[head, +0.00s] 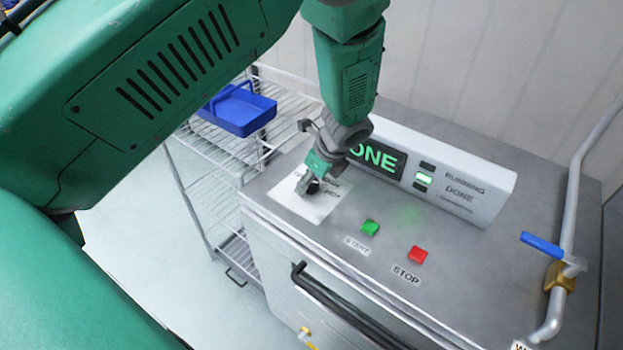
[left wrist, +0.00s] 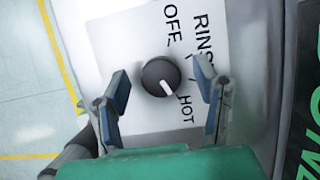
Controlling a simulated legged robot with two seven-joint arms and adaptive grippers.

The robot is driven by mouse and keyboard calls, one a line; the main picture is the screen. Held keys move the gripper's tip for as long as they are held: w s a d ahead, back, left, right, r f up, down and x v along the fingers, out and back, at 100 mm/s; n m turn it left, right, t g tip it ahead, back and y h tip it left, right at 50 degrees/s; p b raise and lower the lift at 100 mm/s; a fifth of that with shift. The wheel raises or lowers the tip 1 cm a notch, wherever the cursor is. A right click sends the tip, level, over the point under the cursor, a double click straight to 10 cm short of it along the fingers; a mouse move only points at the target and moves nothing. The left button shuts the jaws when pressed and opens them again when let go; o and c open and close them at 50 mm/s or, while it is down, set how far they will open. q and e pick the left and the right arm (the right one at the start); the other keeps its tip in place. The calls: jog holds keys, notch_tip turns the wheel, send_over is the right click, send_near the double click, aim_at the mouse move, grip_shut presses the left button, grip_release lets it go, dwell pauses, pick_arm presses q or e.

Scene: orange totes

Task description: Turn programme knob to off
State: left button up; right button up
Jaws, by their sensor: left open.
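The programme knob (left wrist: 160,74) is a round black dial with a white pointer. In the left wrist view its pointer points down and slightly right, toward the HOT label (left wrist: 186,110). The OFF label (left wrist: 172,24) is at the top and RINSE is beside it, partly cut off. The knob is on a white label plate (head: 300,204) on the machine top. My left gripper (head: 314,180) is over the plate, open, with one finger on each side of the knob; contact cannot be told. In the head view the gripper mostly hides the knob. My right gripper is not in view.
The display box (head: 450,178) reads "ONE", partly covered by my arm, with a lit DONE lamp. A green START button (head: 370,228) and red STOP button (head: 417,254) sit in front. A blue-handled pipe valve (head: 542,244) is at right. A wire rack holds a blue tray (head: 240,112).

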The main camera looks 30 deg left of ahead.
pick_arm(q)
jog(key=shift+w+f, duration=0.1)
jog(key=shift+f, duration=0.2)
jog(key=shift+d+r, duration=0.1)
jog(key=c, duration=1.1)
jog(key=shift+c, duration=0.2)
